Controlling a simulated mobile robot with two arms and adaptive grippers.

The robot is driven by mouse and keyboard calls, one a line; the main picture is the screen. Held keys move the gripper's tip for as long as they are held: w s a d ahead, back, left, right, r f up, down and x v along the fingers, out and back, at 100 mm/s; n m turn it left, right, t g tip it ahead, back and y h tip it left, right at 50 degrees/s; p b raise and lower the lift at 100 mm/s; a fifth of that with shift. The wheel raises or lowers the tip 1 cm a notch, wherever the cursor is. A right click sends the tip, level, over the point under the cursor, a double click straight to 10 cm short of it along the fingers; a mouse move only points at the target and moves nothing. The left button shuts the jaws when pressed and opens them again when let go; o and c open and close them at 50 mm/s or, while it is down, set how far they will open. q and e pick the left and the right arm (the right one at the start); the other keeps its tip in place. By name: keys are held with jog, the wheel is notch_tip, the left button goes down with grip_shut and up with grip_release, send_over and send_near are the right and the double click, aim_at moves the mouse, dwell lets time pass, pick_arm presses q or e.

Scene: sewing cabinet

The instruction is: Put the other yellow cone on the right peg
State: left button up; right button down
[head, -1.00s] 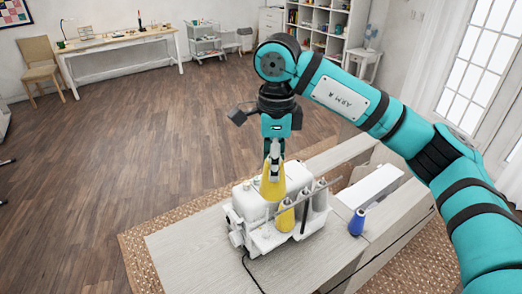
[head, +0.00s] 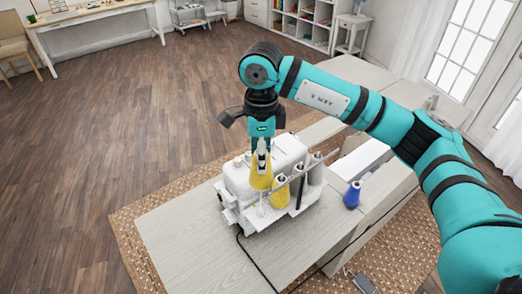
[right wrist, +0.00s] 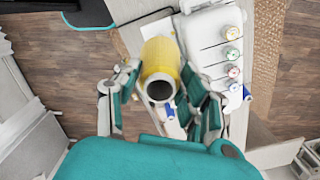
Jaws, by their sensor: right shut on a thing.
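My right gripper (head: 262,152) points down over the white sewing machine (head: 232,180) and is shut on the top of a yellow cone (head: 260,178). In the right wrist view the held yellow cone (right wrist: 160,52) stands between the two fingers, its dark hollow end towards the camera. Whether its base rests on a peg or hangs above one is hidden. The other yellow cone (head: 280,194) stands just right of it on the machine's thread stand. A dark thin peg (head: 299,193) shows to the right of that cone. My left gripper is not in view.
Grey cones (head: 315,172) stand at the stand's right end, with a slanted bar (head: 325,158) near them. The table's front left is clear.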

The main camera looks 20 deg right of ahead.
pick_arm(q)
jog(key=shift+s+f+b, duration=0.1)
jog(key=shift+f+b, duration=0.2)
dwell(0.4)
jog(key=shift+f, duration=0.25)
pick_arm(e)
jog(key=shift+f, duration=0.2)
pick_arm(q)
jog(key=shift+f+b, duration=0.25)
jog(key=shift+b, duration=0.25)
pick_arm(e)
jog(key=shift+f, duration=0.15)
pick_arm(q)
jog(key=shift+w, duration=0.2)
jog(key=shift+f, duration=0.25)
jog(key=shift+b, duration=0.3)
